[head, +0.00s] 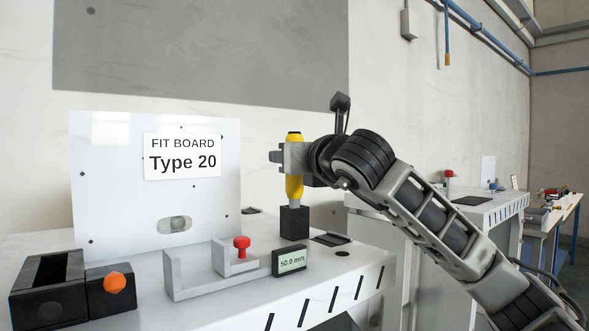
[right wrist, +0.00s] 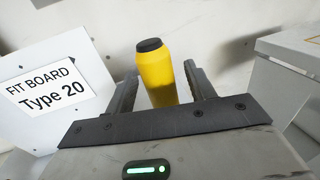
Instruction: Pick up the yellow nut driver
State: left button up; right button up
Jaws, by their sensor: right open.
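The yellow nut driver (head: 294,187) stands upright in a black block (head: 294,223) on the white bench, with its dark cap at the top. My right gripper (head: 281,157) is at the driver's upper handle, coming from the right. In the right wrist view the yellow nut driver (right wrist: 157,75) stands between the two dark fingers of the right gripper (right wrist: 158,85). The fingers are open, and a gap shows on the right side of the handle. The driver's lower end is hidden behind the gripper body in that view. My left gripper is not in view.
A white board (head: 110,190) reading "FIT BOARD Type 20" stands behind the bench's left part. A grey gauge with a red knob (head: 241,243) and a 50.0 mm display (head: 290,260) sits in front. Black blocks with an orange knob (head: 115,283) stand at the left.

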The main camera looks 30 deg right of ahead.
jog(key=shift+w, duration=0.15)
grip_shut()
jog(key=shift+r, duration=0.1)
